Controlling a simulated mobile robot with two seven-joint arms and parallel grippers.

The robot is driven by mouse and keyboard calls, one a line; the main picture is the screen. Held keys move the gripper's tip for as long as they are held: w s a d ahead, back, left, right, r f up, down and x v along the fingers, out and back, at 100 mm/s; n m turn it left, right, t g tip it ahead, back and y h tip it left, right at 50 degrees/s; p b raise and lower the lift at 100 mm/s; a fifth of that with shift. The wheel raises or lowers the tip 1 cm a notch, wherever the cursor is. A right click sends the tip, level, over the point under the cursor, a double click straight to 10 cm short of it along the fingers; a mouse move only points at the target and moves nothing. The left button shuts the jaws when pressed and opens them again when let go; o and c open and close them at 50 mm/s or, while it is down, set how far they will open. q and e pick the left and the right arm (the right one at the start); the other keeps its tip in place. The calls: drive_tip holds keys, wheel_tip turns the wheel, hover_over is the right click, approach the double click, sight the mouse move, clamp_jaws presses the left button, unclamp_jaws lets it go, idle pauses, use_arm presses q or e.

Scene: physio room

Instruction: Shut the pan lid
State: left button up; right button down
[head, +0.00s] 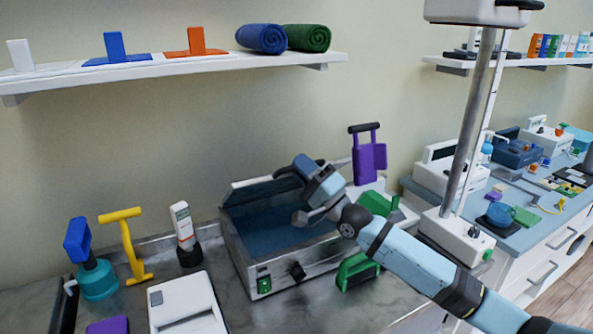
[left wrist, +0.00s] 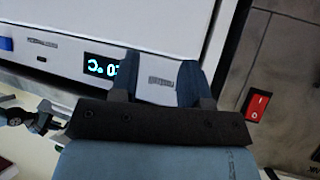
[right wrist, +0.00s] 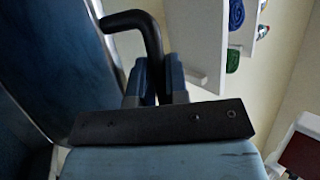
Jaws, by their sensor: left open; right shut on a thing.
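The pan (head: 285,273) is a steel box on the counter with a dark blue inside. Its lid (head: 250,187) is hinged at the back and stands tilted up, so the inside shows. My right gripper (head: 287,170) is at the lid's upper edge, shut on the black lid handle. In the right wrist view the bent handle (right wrist: 150,38) runs between the fingers (right wrist: 158,80), beside the dark blue lid (right wrist: 75,65). My left gripper (left wrist: 158,78) is open and empty, in front of a white device with a lit display (left wrist: 103,68). It is outside the head view.
A green block (head: 357,271) stands right of the pan, and a purple holder (head: 369,160) stands behind it. A bottle (head: 183,225), yellow tool (head: 130,245) and white device (head: 186,303) are to the left. A shelf (head: 170,67) hangs above. A metal pole (head: 468,120) rises at right.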

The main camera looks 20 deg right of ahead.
use_arm(q)
drive_tip(key=shift+w+d+f+b, duration=0.15)
drive_tip(key=shift+d+f+b, duration=0.1)
drive_tip(key=shift+f+b, duration=0.15)
drive_tip(key=shift+r, duration=0.15)
